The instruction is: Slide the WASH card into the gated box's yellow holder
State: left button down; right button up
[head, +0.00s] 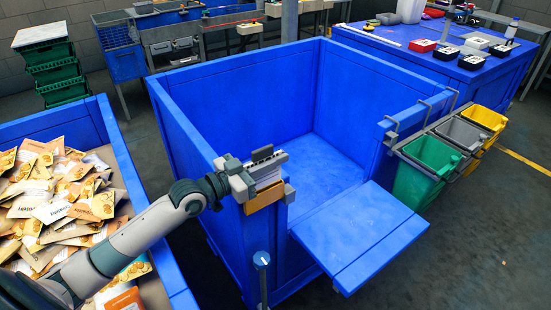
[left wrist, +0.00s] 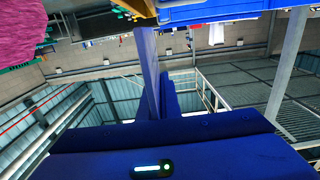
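The gated box (head: 180,121) is a large blue open-topped box in the middle of the head view. Its front gate (head: 360,232) is folded down outward. The yellow holder (head: 264,201) is on the front wall's outer face, left of the gate opening. My left gripper (head: 266,165) is at the top of that wall, just above the holder. It appears shut on a white card, the WASH card (head: 267,176), whose lower edge is at the holder's top. Its lettering is too small to read, and how deep it sits is hidden. My right gripper is out of view.
A blue crate of food packets (head: 75,200) stands at the left. Green, grey and yellow bins (head: 425,165) hang on the box's right side. A blue table (head: 440,70) with small trays is behind right. The left wrist view shows mostly blue panels (left wrist: 200,150) and the hall.

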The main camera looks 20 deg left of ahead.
aim_at(273, 182)
pick_arm(q)
jog(key=shift+f+b, duration=1.15)
jog(key=shift+f, duration=0.35)
jog(key=shift+s+a+f+b, duration=0.15)
jog(key=shift+s+f+b, duration=0.05)
jog(key=shift+f+b, duration=0.25)
jog(key=shift+s+f+b, duration=0.2)
jog(key=shift+f+b, duration=0.25)
jog(key=shift+f, duration=0.15)
jog(key=shift+r+p, duration=0.2)
jog(key=shift+p, duration=0.15)
jog(key=shift+w+r+p, duration=0.15)
jog(key=shift+r+p, duration=0.25)
jog(key=shift+r, duration=0.05)
jog(key=shift+w+r+p, duration=0.25)
jog(key=shift+r+p, duration=0.2)
jog(key=shift+r, duration=0.05)
jog(key=shift+r+p, duration=0.4)
jog(key=shift+r, duration=0.1)
